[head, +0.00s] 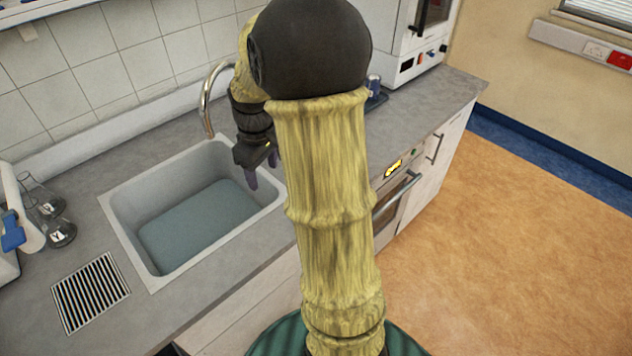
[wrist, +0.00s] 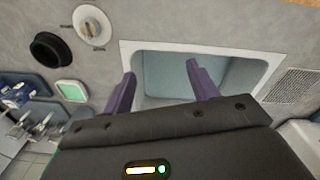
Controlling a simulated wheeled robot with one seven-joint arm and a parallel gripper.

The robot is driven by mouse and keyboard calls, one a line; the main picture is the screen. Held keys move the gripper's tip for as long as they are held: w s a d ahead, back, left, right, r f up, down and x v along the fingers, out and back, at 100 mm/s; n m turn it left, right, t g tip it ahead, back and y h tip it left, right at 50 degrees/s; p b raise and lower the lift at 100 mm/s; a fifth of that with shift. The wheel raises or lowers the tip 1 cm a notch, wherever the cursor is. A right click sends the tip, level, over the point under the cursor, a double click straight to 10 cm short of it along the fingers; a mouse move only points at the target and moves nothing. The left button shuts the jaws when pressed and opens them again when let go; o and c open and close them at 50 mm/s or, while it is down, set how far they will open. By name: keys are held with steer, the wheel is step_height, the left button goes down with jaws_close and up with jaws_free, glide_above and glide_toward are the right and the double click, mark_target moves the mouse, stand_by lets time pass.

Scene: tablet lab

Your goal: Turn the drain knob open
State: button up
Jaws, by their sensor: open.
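A white round knob (wrist: 92,26), which looks like the drain knob, sits on the grey counter at the upper left of the wrist view. Small marks beside it are too small to read. In the head view my arm hides that area. The sink (head: 118,205) holds bluish water (head: 200,225); it also shows in the wrist view (wrist: 262,62). My gripper (head: 261,170) is over the right side of the sink. In the wrist view its two purple fingers (wrist: 161,69) are spread apart with nothing between them, well away from the knob.
A metal faucet (head: 207,98) rises behind the sink. Near the knob are a black round fitting (wrist: 50,50) and a pale green square (wrist: 72,91). Glass flasks (head: 60,232) and a slatted grate (head: 90,292) are left of the sink. A white appliance (head: 410,45) stands at the back right.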

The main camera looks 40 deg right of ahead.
steer(key=w+d+r+n+g+b, duration=0.1)
steer(key=w+d+n, duration=0.1)
steer(key=d, duration=1.6)
steer(key=shift+r+n+y, duration=0.15)
steer(key=shift+n+y, duration=0.25)
steer(key=shift+n, duration=0.3)
steer(key=shift+w, duration=0.1)
steer(key=f, duration=0.5)
steer(key=f+p, duration=0.1)
steer(key=f, duration=0.5)
steer(key=a+f, duration=0.1)
steer(key=f, duration=0.5)
steer(key=shift+s+f, duration=0.25)
steer(key=shift+s, duration=0.15)
steer(key=c, duration=1)
